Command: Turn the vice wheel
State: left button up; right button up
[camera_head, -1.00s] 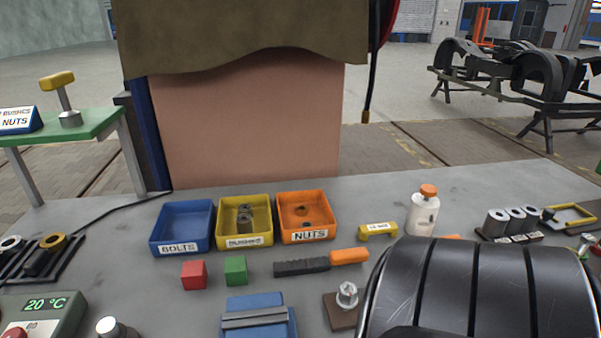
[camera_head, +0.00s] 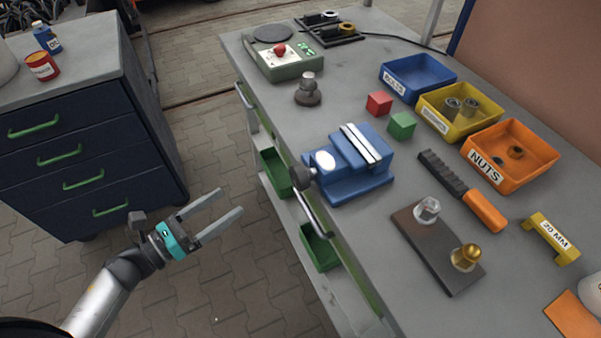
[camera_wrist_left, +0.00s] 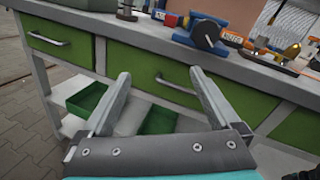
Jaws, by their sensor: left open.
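The blue vice (camera_head: 350,165) sits near the front edge of the grey workbench. Its dark round wheel (camera_head: 301,175) is at its left end, at the bench's edge. The vice also shows at the top of the left wrist view (camera_wrist_left: 203,30), with its dark knob-like wheel (camera_wrist_left: 207,32) facing the camera. My left gripper (camera_head: 228,204) is open and empty, out over the floor in front of the bench, left of and apart from the wheel. Its two fingers also show in the left wrist view (camera_wrist_left: 158,85), below the vice. My right gripper is not in view.
On the bench stand blue (camera_head: 425,82), yellow (camera_head: 455,120) and orange (camera_head: 507,160) bins, a file (camera_head: 462,190) and a brown plate (camera_head: 430,250). Green drawers and bins (camera_head: 318,250) lie below the bench edge. A dark drawer cabinet (camera_head: 80,130) stands left. The floor between is free.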

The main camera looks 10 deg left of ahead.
aim_at(294, 179)
pick_arm(q)
jog(key=s+d+r+m+g+h, duration=0.2)
jog(key=d+r+m+g+h, duration=0.15)
jog(key=r+m, duration=0.45)
jog(key=shift+m, duration=0.9)
jog(key=x, duration=0.4)
jog(key=f+p+x, duration=0.1)
jog(key=x, duration=0.4)
jog(key=f+p+x, duration=0.1)
jog(key=x, duration=0.4)
jog(key=shift+w+d+f, duration=0.15)
jog(key=shift+f, duration=0.05)
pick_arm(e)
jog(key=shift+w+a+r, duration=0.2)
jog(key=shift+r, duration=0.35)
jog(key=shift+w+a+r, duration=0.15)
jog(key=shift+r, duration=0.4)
pick_arm(q)
jog(key=c, duration=1.4)
